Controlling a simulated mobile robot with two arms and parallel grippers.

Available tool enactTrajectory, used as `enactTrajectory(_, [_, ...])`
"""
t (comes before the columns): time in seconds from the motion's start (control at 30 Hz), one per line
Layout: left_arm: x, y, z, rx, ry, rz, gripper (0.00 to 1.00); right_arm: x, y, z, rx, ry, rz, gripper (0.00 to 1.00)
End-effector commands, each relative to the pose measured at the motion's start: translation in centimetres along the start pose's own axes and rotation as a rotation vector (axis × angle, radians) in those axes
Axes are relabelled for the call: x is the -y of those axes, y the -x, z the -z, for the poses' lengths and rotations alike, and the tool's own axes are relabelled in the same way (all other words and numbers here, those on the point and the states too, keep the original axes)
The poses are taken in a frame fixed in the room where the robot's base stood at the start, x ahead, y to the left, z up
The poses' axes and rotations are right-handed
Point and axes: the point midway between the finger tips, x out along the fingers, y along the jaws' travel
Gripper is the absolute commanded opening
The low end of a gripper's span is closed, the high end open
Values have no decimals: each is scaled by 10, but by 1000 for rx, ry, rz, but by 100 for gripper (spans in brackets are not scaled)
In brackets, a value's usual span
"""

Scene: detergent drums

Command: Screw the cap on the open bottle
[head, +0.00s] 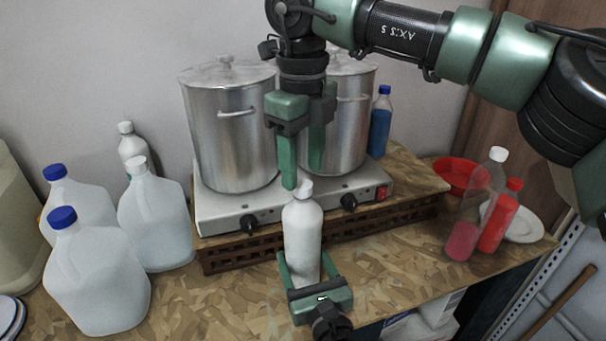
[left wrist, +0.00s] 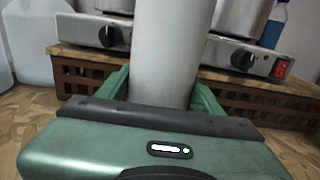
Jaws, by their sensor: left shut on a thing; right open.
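A white bottle (head: 302,240) stands upright at the front middle of the wooden counter. My left gripper (head: 304,266) is shut on its lower body, one finger on each side. The left wrist view shows the bottle's pale body (left wrist: 170,50) between the green fingers of the left gripper (left wrist: 160,88). The bottle's narrow white top (head: 303,188) shows in the head view, but I cannot tell whether a separate cap sits on it. My right gripper (head: 302,180) points down, open, with its fingertips around or just above that top. I cannot make out anything between its fingers.
Behind the bottle, a hotplate (head: 225,222) on a wooden rack carries two steel pots (head: 232,140). Blue-capped jugs (head: 95,285) stand left. A blue bottle (head: 380,130), a pink bottle (head: 465,235), a red bottle (head: 498,222) and a red bowl (head: 452,170) are right.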

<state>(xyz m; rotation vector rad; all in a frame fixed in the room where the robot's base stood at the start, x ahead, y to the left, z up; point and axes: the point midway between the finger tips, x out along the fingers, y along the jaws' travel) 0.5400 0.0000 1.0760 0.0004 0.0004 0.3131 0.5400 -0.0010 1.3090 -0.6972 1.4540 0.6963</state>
Motion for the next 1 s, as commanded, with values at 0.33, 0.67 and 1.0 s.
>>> enactTrajectory(0.33, [0,0,0,0,0,-1,0,0,19,0,-2,1,-1,51])
enactTrajectory(0.67, [0,0,0,0,0,0,0,-2,28,-2,1,153,-1,49])
enactTrajectory(1.0, [0,0,0,0,0,-1,0,0,52,-1,0,574,-2,49])
